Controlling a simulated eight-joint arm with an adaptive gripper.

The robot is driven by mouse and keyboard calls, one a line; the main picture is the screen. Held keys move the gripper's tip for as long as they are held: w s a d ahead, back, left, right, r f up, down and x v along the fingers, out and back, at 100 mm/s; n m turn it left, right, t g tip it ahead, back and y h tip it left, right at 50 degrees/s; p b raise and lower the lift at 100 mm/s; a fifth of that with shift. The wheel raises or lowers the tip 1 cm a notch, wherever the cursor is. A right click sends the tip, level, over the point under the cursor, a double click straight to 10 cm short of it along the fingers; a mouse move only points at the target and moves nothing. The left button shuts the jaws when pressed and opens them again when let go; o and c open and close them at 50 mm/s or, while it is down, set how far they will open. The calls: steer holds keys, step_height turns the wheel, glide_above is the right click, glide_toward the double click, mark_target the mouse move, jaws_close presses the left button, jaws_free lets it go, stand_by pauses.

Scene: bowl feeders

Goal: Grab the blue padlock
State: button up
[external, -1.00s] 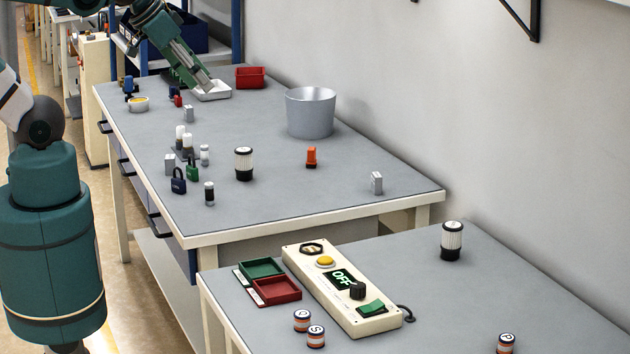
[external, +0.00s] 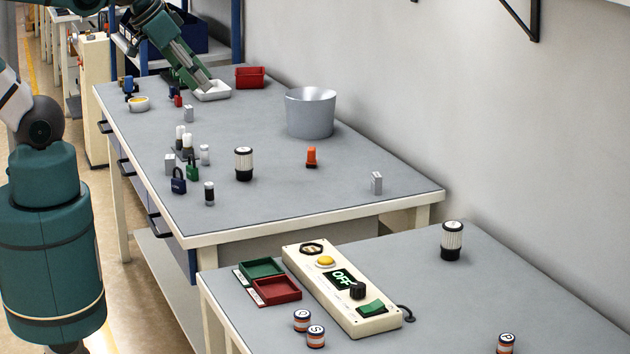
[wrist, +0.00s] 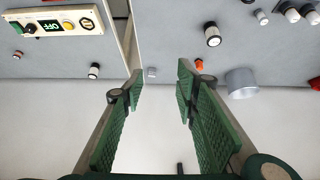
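The dark blue padlock (external: 178,184) stands on the grey workbench near its front left edge, with its shackle up. A green padlock (external: 193,173) stands close beside it on the right. I cannot clearly make out the blue padlock in the wrist view. My gripper (external: 206,82) shows at the back of the bench in the external view, well apart from the padlock and overlapping a white tray; its height is hard to judge. In the wrist view my gripper (wrist: 160,73) is open, its green fingers wide apart with nothing between them.
Near the padlock stand a small black-and-white bottle (external: 209,194), a black-and-white filter (external: 244,164) and several small white items. A grey bucket (external: 310,114) and an orange item (external: 311,157) are farther right. A control panel (external: 340,290) lies on the nearer table.

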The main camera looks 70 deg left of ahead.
steer(key=m+g+b, duration=0.5)
steer(key=m+g, duration=0.2)
steer(key=m, duration=0.5)
glide_above(176, 178)
steer(key=f, duration=2.3)
steer(key=shift+w+d+f, duration=0.2)
steer(key=shift+d, duration=0.1)
steer(key=shift+s+a+f, duration=0.2)
steer(key=shift+s+f, duration=0.05)
steer(key=shift+f, duration=0.15)
steer(key=shift+f+b, duration=0.4)
steer(key=shift+f, duration=0.9)
steer(key=shift+f+b, duration=0.8)
steer(key=shift+f, duration=1.8)
